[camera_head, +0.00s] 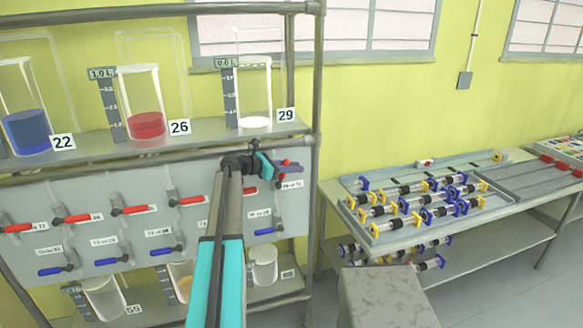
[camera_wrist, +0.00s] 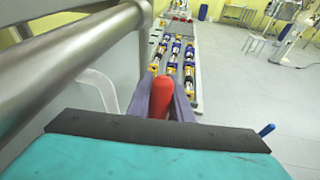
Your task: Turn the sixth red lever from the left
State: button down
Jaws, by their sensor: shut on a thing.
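A row of red levers runs along the grey panel (camera_head: 120,185) in the head view, including one at the far left (camera_head: 18,228) and one beside my arm (camera_head: 250,191). The rightmost red lever (camera_head: 286,162) is at my gripper (camera_head: 289,168), at the panel's upper right. In the wrist view, this red lever (camera_wrist: 161,98) points away between my two purple fingers. My gripper is shut on it. My arm hides part of the panel, and the lever's valve is mostly hidden.
A metal rail (camera_wrist: 75,55) passes close to my gripper in the wrist view. Blue levers (camera_head: 268,231) sit lower on the panel. Glass vessels (camera_head: 143,100) stand on the shelf above. A table with blue and yellow fittings (camera_head: 410,238) stands to the right.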

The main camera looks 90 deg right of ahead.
jog(key=shift+f, duration=0.15)
jog(key=c, duration=1.6)
grip_release()
jog(key=shift+s, duration=0.1)
jog(key=shift+b+v, duration=2.3)
jog(key=shift+v, duration=4.7)
